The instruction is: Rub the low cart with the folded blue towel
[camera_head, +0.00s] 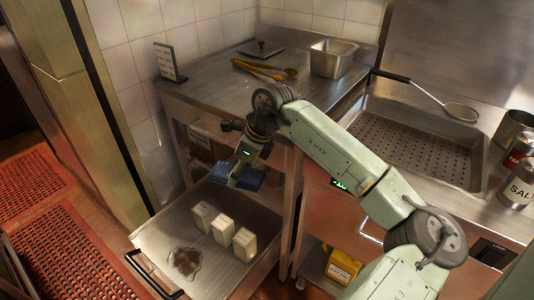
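The low cart (154,237) stands at the lower middle, with a flat metal top and a dark handle at its left front. A dark wet-looking stain (185,262) is on its top near the front. The folded blue towel (251,180) is at the cart's back right. My gripper (238,176) points down at the towel, its fingers overlapping the towel in view and hiding part of it. I cannot tell whether the fingers are closed on the towel, or whether the towel touches the cart top.
Three pale cartons (222,229) stand on the cart between stain and towel. The steel counter (205,75) rises behind, holding a sign (168,62), tongs (258,70) and a steel pan (332,58). A yellow container (342,267) sits on a low shelf at right.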

